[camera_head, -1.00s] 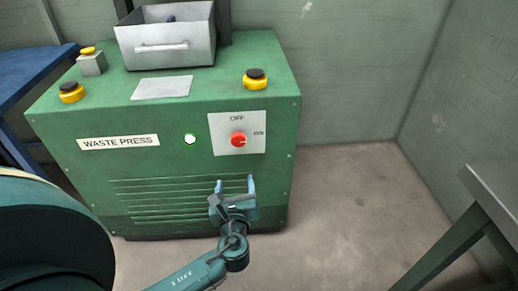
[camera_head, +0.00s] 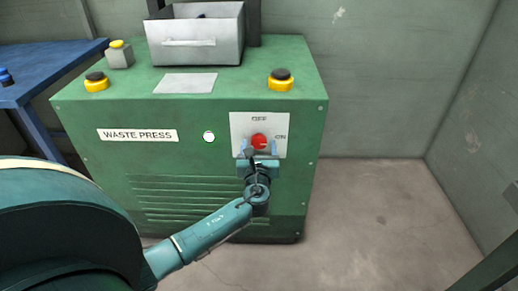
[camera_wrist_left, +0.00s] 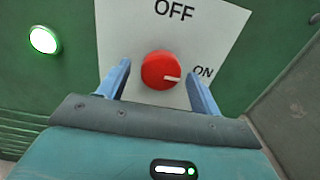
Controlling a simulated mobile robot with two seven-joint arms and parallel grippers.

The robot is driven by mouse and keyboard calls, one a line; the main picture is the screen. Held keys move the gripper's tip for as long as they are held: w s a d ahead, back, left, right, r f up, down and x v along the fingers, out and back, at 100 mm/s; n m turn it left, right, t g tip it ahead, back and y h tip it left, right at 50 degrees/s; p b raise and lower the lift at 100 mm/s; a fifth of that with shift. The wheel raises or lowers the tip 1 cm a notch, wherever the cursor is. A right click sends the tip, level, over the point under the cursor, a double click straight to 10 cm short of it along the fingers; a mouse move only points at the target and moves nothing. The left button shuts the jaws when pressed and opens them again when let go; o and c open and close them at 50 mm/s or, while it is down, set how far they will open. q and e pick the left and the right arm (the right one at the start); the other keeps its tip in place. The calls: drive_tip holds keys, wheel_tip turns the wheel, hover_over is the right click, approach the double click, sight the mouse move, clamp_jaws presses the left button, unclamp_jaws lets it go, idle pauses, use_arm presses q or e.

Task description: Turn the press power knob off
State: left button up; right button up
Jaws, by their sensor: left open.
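The red power knob (camera_head: 259,142) sits on a white plate (camera_head: 242,122) on the front of the green waste press (camera_head: 85,160). In the left wrist view the knob (camera_wrist_left: 158,71) has a white mark pointing right, towards ON; OFF is printed above it. My left gripper (camera_head: 259,150) is open just in front of the knob. In the left wrist view its blue fingers (camera_wrist_left: 156,82) stand apart on either side of the knob, with gaps showing between. My right gripper is not in view.
A lit white lamp (camera_head: 209,137) is left of the plate. Yellow-and-black buttons (camera_head: 281,80) and a grey drawer-like bin (camera_head: 195,38) are on top of the press. A blue table (camera_head: 60,75) stands at left. The floor right of the press is clear.

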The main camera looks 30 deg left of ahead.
use_arm(q)
drive_tip(key=shift+w+a, duration=0.1)
drive_tip(key=shift+w, duration=0.1)
drive_tip(key=c, duration=1)
